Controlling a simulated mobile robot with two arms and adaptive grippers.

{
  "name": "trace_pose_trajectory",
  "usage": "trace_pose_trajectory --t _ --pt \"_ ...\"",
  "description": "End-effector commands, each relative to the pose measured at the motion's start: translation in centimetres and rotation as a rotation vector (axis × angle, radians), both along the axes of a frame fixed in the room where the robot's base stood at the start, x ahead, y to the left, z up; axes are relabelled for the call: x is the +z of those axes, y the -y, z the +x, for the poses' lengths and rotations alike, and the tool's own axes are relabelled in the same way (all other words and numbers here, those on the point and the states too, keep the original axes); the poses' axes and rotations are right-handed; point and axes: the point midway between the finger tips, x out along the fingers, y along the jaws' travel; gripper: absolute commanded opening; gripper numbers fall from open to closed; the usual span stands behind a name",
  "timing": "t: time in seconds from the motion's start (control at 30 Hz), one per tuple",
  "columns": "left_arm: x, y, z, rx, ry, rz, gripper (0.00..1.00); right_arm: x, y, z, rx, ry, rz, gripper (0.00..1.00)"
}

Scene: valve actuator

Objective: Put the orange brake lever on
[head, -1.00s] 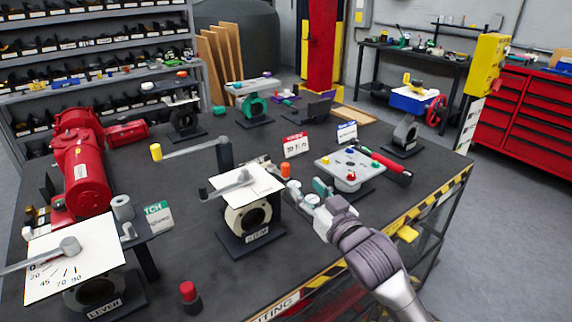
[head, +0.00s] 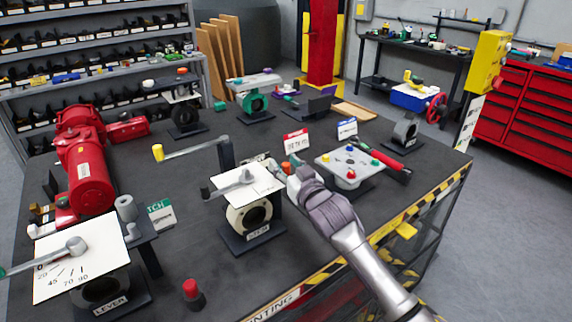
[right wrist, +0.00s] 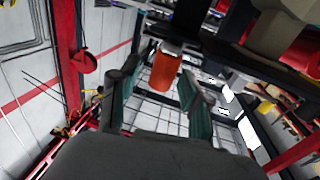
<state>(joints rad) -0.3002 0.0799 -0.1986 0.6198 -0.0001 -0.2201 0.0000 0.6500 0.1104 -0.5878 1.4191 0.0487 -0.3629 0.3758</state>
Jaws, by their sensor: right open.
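An orange cylindrical grip (head: 286,167), which looks like the end of the orange brake lever, shows just beyond my right gripper in the head view. In the right wrist view the orange grip (right wrist: 165,72) sits between the two green-padded fingers of my right gripper (right wrist: 158,78). The fingers are apart, with gaps on both sides of it. In the head view my right gripper (head: 288,177) is behind the cream valve unit (head: 250,212), partly hidden by my own wrist. The lever's shaft cannot be made out. My left gripper is not in view.
A grey lever with a yellow tip (head: 157,153) stands left of the valve unit. A plate with coloured knobs (head: 350,167) is at the right. A red-capped post (head: 191,289) stands in front. A red actuator (head: 86,170) is at the left.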

Motion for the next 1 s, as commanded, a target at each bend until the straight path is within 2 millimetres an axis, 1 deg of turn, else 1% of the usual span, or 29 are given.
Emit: trace_pose_trajectory --t 0.03,0.27,0.3,0.47,0.63,0.8,1.0 --pt "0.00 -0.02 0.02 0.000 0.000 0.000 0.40 0.00 0.01 0.00 0.000 0.000 0.000 0.45" --pt "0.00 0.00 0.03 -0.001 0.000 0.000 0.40 0.00 0.04 -0.01 0.000 0.000 0.000 0.07" --pt "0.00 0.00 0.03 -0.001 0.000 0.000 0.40 -0.01 0.04 -0.01 -0.001 0.000 0.000 0.00" --pt "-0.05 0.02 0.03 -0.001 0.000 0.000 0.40 -0.02 -0.04 -0.05 -0.003 0.000 0.001 0.00" --pt "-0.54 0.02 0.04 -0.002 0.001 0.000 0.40 0.04 -0.64 -0.33 -0.052 0.004 0.008 0.00" --pt "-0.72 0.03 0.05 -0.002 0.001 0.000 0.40 0.04 -0.49 -0.39 -0.100 0.002 0.002 0.00" --pt "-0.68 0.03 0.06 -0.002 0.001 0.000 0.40 0.08 -0.45 -0.38 -0.104 0.001 0.000 0.00"
